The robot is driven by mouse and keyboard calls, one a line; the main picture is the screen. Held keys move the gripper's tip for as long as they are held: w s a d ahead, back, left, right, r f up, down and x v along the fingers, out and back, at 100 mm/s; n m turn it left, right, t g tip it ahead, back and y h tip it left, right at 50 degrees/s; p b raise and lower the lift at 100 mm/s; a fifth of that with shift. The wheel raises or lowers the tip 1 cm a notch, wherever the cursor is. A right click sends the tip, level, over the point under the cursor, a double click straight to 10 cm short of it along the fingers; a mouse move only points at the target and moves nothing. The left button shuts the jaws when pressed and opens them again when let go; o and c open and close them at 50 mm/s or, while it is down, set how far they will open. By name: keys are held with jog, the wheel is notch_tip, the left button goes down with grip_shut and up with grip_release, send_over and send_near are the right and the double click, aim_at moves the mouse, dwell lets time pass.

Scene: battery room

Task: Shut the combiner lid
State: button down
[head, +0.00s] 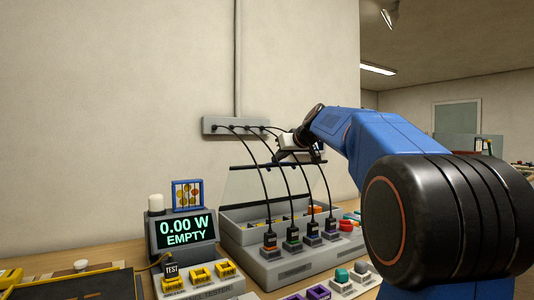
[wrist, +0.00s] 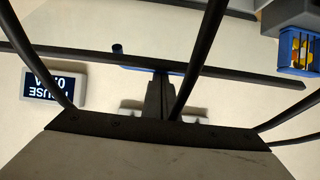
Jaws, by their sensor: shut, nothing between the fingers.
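The combiner box (head: 228,217) is a grey open-topped case on the bench in the head view. Its clear lid (head: 245,184) stands raised at the back, with a dark bar along its top edge. The dark bar (wrist: 225,78) also crosses the wrist view, with a blue strip at its middle. My gripper (head: 298,158) is at the lid's top edge, right of its middle in the head view. In the wrist view my gripper (wrist: 161,84) has its fingers together and empty, overlapping the bar; I cannot tell whether they touch it.
Several black cables (head: 264,182) arch from a grey wall block (head: 208,125) to plugs in front of the lid. They also flank my gripper in the wrist view. A meter (head: 183,230) reading "0.00 W EMPTY" stands left of the box. Coloured plugs lie at the front right.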

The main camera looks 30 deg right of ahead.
jog(key=s+f, duration=0.4)
jog(key=f, duration=0.1)
jog(key=s+f, duration=0.4)
jog(key=f, duration=0.1)
jog(key=s+f, duration=0.4)
jog(key=f, duration=0.2)
jog(key=shift+s+d, duration=0.2)
jog(key=shift+s, duration=0.15)
jog(key=shift+r, duration=0.35)
notch_tip(320, 180, up, 5)
jog(key=s, duration=0.1)
jog(key=s+f, duration=0.1)
jog(key=s, duration=0.2)
jog(key=s+f, duration=0.4)
jog(key=s, duration=0.1)
jog(key=shift+s+d+f, duration=0.1)
jog(key=shift+s+d, duration=0.05)
jog(key=shift+s, duration=0.2)
